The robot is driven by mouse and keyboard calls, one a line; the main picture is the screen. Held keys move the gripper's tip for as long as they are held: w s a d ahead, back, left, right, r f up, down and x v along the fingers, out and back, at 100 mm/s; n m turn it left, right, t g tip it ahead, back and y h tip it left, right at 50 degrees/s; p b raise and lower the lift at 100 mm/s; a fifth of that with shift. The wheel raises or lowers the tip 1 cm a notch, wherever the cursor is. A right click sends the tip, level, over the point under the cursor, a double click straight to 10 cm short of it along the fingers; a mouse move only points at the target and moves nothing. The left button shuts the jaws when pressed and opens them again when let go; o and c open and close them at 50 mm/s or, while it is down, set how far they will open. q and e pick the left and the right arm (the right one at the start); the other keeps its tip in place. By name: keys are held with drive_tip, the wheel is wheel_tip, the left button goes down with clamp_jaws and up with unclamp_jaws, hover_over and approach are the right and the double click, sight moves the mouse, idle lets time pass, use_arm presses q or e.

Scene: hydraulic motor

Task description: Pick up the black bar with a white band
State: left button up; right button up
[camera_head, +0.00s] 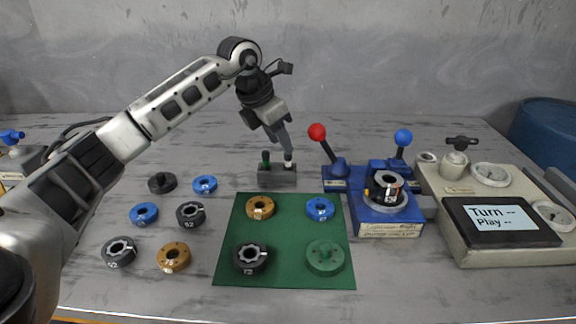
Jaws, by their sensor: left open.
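A small grey block (277,178) stands behind the green mat and holds two short upright bars. The left one is a dark bar with green (265,160) on it. The right one shows a white band (288,165); its upper part is hidden by my gripper. My left gripper (287,150) points down right at the top of this white-banded bar. Its jaws are open, and the fingers look edge-on, so I cannot tell whether they surround or touch the bar. My right gripper is not in view.
A green mat (288,228) with several ring parts lies in front. More rings lie to its left. A blue fixture (385,222) with red (317,131) and blue (403,137) knobbed levers stands right of the block. A beige console (455,182) with a screen is far right.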

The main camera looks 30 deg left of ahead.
sight(288, 164)
use_arm(q)
drive_tip(key=x, duration=0.5)
drive_tip(key=shift+w+d+f, duration=0.15)
drive_tip(key=shift+w+f, duration=0.05)
drive_tip(key=shift+f, duration=0.1)
clamp_jaws()
